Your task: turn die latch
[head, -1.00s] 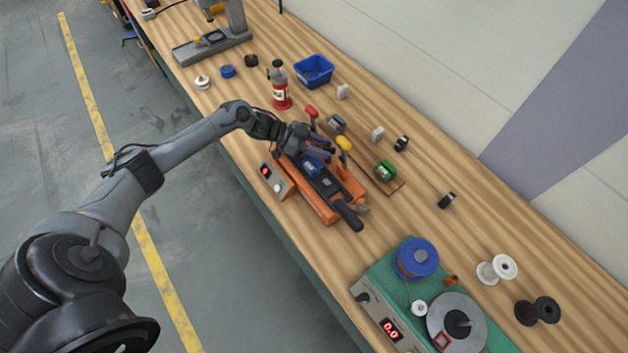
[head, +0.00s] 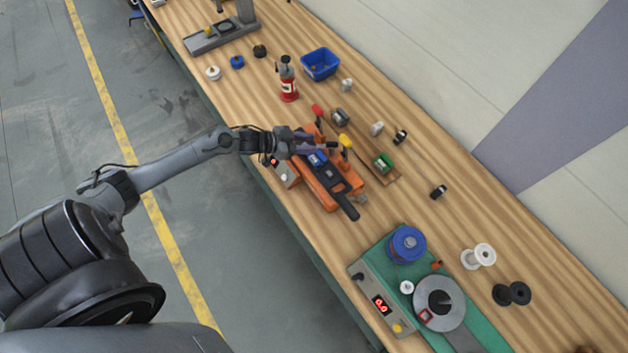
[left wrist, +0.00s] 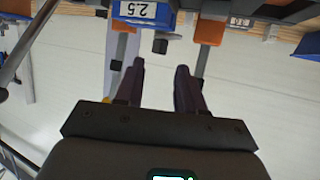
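An orange bench machine (head: 318,192) holds a dark bar and a small blue block (head: 317,159). It has a red-knobbed lever (head: 317,111) and a yellow-knobbed lever (head: 345,141). My left gripper (head: 326,147) is over the machine's upper part, with its fingers pointing toward the yellow knob. In the left wrist view the two dark fingertips (left wrist: 160,68) are apart with nothing clearly between them. A blue block labelled 2.5 (left wrist: 143,14) and orange posts (left wrist: 210,28) lie beyond them. I cannot tell which part is the die latch. My right gripper is out of view.
A control box (head: 283,172) stands beside the machine near the bench edge. A red bottle (head: 287,80) and a blue bin (head: 320,64) stand behind it. A green winder (head: 380,262) is in front, with bare bench between.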

